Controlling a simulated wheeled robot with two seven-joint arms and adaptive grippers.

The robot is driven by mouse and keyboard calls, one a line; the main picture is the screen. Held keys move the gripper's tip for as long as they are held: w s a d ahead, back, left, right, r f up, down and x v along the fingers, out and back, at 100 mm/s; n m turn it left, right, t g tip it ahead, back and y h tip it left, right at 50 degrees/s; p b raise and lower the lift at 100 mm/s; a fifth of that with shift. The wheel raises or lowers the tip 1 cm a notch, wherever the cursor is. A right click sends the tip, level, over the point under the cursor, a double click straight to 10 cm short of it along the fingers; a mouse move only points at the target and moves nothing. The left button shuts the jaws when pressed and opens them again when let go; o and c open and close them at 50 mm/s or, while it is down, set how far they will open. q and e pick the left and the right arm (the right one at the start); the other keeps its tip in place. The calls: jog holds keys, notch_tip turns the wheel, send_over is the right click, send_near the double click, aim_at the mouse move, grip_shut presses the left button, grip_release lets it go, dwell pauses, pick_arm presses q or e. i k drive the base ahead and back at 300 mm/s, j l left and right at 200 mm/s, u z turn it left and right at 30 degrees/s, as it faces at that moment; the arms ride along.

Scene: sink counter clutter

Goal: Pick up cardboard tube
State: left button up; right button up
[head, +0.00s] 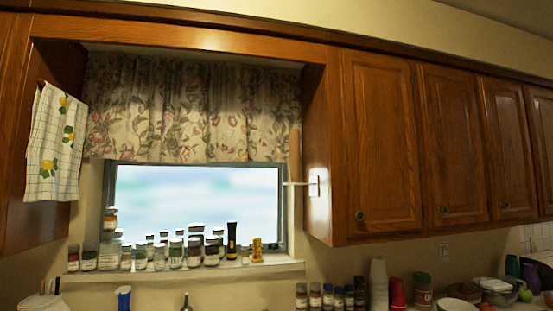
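A narrow, upright tan-brown cylinder (295,143), which looks like the cardboard tube, shows in the head view at the right edge of the window curtain. Its lower end is just above a thin white arm of a bracket (315,185) fixed to the side of the wooden cabinet. I cannot tell how its upper end is held. Neither of my grippers is in view.
Wooden cabinets (382,140) hang right of the window. Several jars (176,253) and a black-and-yellow flashlight (231,240) crowd the sill (200,272). Stacked white cups (378,284), red cups (397,293) and small bottles line the counter below. A towel (54,145) hangs left.

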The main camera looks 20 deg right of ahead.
aim_at(294, 134)
jog(key=l+u, duration=0.7)
jog(key=l, duration=0.15)
jog(key=k+l+u, duration=0.15)
jog(key=l+u, duration=0.2)
jog(key=k+l+u, duration=0.15)
jog(key=l+u, duration=0.25)
